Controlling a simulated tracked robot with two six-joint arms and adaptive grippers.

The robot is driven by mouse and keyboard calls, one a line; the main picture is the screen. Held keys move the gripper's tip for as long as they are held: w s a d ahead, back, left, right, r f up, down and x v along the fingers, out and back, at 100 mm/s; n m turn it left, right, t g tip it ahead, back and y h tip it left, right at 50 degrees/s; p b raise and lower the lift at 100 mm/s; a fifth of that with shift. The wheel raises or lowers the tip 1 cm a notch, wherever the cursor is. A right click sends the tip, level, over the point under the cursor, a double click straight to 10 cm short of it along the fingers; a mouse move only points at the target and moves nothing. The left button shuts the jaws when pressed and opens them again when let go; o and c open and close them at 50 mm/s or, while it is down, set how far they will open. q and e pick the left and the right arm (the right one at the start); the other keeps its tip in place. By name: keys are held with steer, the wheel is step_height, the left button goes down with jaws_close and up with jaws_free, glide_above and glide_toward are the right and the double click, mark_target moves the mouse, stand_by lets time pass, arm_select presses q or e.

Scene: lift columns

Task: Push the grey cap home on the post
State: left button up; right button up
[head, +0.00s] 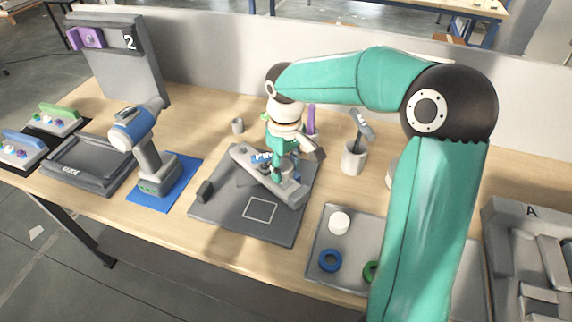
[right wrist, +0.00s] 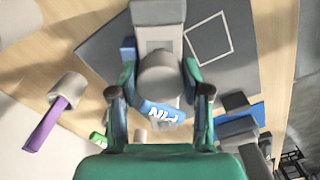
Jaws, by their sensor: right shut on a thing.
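My right gripper (head: 284,158) points down over the grey bar-shaped fixture (head: 292,191), which lies on the dark mat (head: 226,214). In the right wrist view the right gripper (right wrist: 161,92) has its fingers on either side of the round grey cap (right wrist: 167,72) and is shut on it. The cap is above the fixture, with a blue lettered part (right wrist: 163,111) beside it. The post is hidden under the cap, so I cannot tell how far down the cap sits. My left gripper is not in view.
A drill (head: 140,130) stands on a blue mat to the left. A cup with a tool (head: 354,157) and a purple stick (head: 311,118) stand close behind and right of the gripper. A grey tray (head: 322,273) with rings is at front right.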

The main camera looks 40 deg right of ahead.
steer(key=shift+f, duration=0.2)
steer(key=shift+f+b, duration=0.25)
steer(key=shift+b, duration=0.05)
steer(key=shift+s+f, duration=0.1)
steer(key=shift+f, duration=0.1)
stand_by(1.6)
steer(key=o, duration=1.2)
steer(key=shift+r, duration=0.1)
steer(key=o, duration=0.4)
steer(key=shift+r, duration=0.2)
steer(key=shift+r+p, duration=0.7)
steer(key=shift+r, duration=0.05)
